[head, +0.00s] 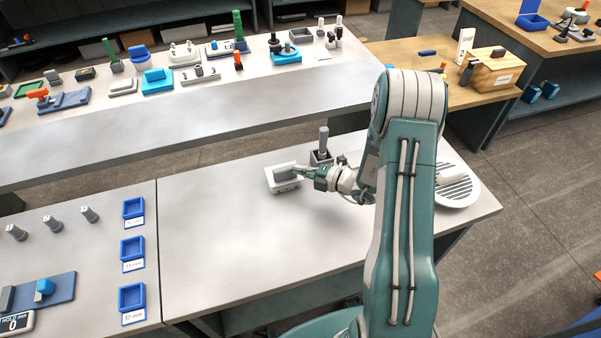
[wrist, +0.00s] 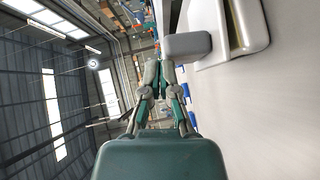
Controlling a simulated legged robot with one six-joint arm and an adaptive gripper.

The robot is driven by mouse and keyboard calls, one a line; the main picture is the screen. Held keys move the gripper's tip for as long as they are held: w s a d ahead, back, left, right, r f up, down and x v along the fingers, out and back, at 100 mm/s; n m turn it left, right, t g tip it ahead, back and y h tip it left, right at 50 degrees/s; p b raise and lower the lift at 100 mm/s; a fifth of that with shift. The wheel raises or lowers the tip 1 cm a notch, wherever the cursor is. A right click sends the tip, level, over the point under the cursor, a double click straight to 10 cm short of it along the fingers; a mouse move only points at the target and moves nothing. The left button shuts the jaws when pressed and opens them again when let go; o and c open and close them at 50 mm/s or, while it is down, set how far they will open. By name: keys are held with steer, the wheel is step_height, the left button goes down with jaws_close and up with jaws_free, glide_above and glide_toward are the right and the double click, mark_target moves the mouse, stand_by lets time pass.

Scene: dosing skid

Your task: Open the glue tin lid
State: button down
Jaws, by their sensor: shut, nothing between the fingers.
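The glue tin (head: 288,187) is a low white box with a dark-lettered label on its front, standing on the middle bench. A grey rounded block (head: 285,170), seemingly its lid or lid handle, sits on top. In the wrist view the tin (wrist: 236,40) is at the upper right, with a narrow yellowish recess in its face, and the grey block (wrist: 187,46) sticks out towards my fingers. My gripper (head: 303,171) is at the right side of the block. In the wrist view its fingers (wrist: 160,72) are together and empty, right beside the block; whether they touch it I cannot tell.
A dark holder with an upright grey handle (head: 323,146) stands just behind my gripper. A white slatted round plate (head: 457,188) lies to the right, partly behind my arm. Blue trays (head: 133,248) line the left bench. The bench left of the tin is clear.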

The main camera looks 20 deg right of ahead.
steer(key=shift+w+r+m+g+h, duration=0.5)
steer(key=shift+w+r+m+g, duration=0.15)
steer(key=shift+w+r, duration=0.75)
steer(key=shift+w, duration=0.15)
steer(key=shift+w+r, duration=0.4)
steer(key=shift+w, duration=0.2)
steer(key=shift+w+r, duration=0.2)
steer(key=shift+w, duration=0.4)
steer(key=shift+w+r, duration=0.2)
steer(key=shift+w, duration=0.4)
